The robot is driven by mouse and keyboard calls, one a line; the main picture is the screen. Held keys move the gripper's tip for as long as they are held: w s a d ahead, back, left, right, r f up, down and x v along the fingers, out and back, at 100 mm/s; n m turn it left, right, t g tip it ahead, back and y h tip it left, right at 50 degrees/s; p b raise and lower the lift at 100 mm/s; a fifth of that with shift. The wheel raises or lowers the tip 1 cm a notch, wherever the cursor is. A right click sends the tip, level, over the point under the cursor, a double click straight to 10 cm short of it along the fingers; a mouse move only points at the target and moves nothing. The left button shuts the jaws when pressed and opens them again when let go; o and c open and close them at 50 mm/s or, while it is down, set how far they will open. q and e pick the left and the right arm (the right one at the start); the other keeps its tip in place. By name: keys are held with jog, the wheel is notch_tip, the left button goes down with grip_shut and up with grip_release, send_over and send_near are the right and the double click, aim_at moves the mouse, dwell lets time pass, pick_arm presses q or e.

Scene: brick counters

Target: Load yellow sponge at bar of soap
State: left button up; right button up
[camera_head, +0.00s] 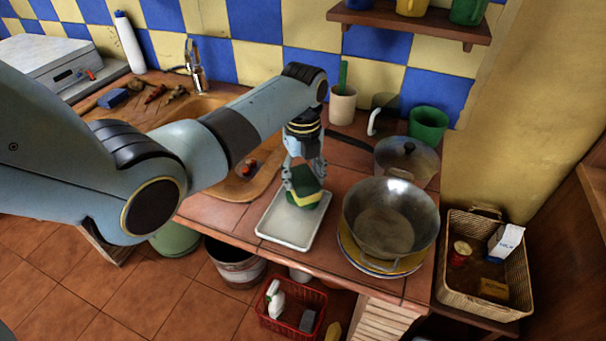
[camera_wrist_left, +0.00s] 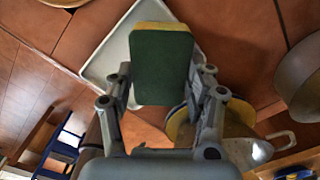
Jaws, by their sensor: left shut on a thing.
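The yellow sponge (camera_head: 306,200) has a green scouring side. My left gripper (camera_head: 303,176) is shut on it, with one finger on each side. In the left wrist view the sponge (camera_wrist_left: 162,62) stands between the fingers, green face toward the camera and yellow along its top edge. It is over the right part of a white tray (camera_head: 279,229) on the counter; I cannot tell whether it touches the tray. The tray also shows behind it in the wrist view (camera_wrist_left: 104,62). I cannot make out a bar of soap for certain. My right gripper is not in view.
A metal wok (camera_head: 390,222) on plates stands just right of the tray, with a lidded pan (camera_head: 407,160) behind. The sink (camera_head: 262,184) is left. A wicker basket (camera_head: 452,290) stands lower right; a red crate (camera_head: 291,321) is below the counter. The tray's front half is bare.

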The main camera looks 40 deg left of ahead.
pick_arm(q)
jog(key=shift+f, duration=0.3)
jog(key=shift+f+b, duration=0.2)
jog(key=shift+b, duration=0.15)
dwell(0.7)
jog(key=shift+f, duration=0.1)
dwell(0.5)
jog(key=shift+s, duration=0.1)
jog(key=shift+p, duration=0.3)
